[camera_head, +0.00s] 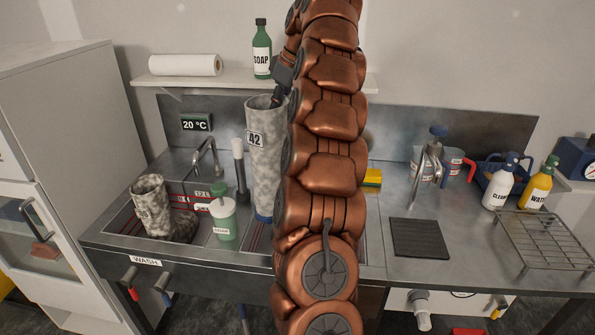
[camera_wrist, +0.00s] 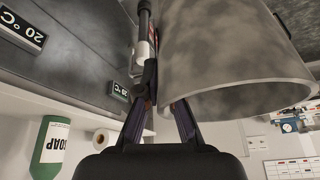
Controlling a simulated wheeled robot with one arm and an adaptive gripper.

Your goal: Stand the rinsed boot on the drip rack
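A tall grey mottled boot (camera_head: 265,150) with a "42" label stands upright over the right basin, its opening upward and a blue edge low down. My arm hides its right side and toe. My gripper (camera_head: 281,92) is at its top rim. In the wrist view the fingers (camera_wrist: 160,108) pinch the rim of the boot (camera_wrist: 235,65). I cannot tell whether its sole touches the basin. A second grey boot (camera_head: 153,205) sits in the left basin. The wire drip rack (camera_head: 550,240) lies empty on the bench at the far right.
A green-white dispenser (camera_head: 223,218), a tap (camera_head: 207,160) and a brush (camera_head: 240,170) stand near the boot. A soap bottle (camera_head: 262,50) is on the shelf above.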

